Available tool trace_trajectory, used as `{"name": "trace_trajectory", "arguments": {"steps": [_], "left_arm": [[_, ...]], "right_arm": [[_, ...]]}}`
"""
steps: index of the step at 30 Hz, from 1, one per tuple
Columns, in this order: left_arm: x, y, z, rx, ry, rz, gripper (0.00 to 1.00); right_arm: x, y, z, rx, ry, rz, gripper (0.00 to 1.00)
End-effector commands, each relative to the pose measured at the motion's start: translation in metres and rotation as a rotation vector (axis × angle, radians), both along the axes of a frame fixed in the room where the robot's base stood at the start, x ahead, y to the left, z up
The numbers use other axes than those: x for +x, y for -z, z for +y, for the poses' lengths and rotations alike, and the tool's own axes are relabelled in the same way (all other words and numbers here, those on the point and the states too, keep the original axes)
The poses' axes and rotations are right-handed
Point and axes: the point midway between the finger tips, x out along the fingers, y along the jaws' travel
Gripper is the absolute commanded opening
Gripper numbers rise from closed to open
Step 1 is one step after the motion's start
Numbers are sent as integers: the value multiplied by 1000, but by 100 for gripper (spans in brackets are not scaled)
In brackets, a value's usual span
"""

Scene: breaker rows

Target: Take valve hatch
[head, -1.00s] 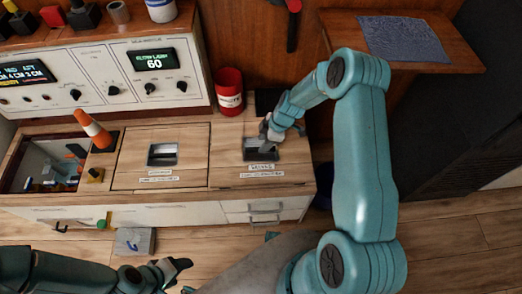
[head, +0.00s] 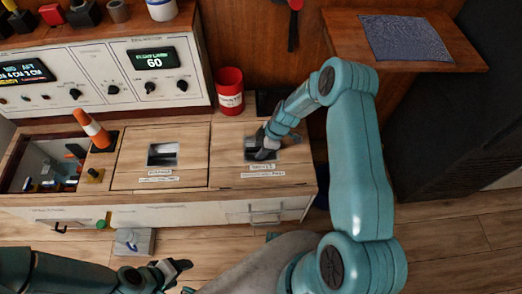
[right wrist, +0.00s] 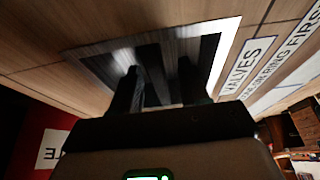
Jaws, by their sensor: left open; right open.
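The valve hatch (head: 230,142) is the right-hand wooden panel in the counter, lying flat and closed in its place. It has a metal-framed recessed pull (right wrist: 215,65) and white labels (head: 262,170), one reading "VALVES" in the right wrist view. My right gripper (head: 258,149) is over this recess, and in the right wrist view its two dark fingers (right wrist: 158,82) are apart and reach toward or into the dark slot. Whether they touch the handle is unclear. My left gripper (head: 180,270) is open and empty, low in the head view in front of the counter.
A red can (head: 230,92) stands behind the valve hatch. A grey box (head: 143,240) sits on the floor.

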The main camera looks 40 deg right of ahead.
Motion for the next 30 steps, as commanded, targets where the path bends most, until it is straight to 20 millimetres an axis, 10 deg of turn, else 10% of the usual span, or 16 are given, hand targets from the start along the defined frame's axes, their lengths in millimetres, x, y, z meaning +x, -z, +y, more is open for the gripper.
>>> {"name": "trace_trajectory", "arguments": {"steps": [17, 22, 30], "left_arm": [[0, 9, 0, 0, 0, 0, 64], [0, 9, 0, 0, 0, 0, 64], [0, 9, 0, 0, 0, 0, 64]], "right_arm": [[0, 3, 0, 0, -1, 0, 45], [0, 3, 0, 0, 0, 0, 0], [0, 3, 0, 0, 0, 0, 0]]}}
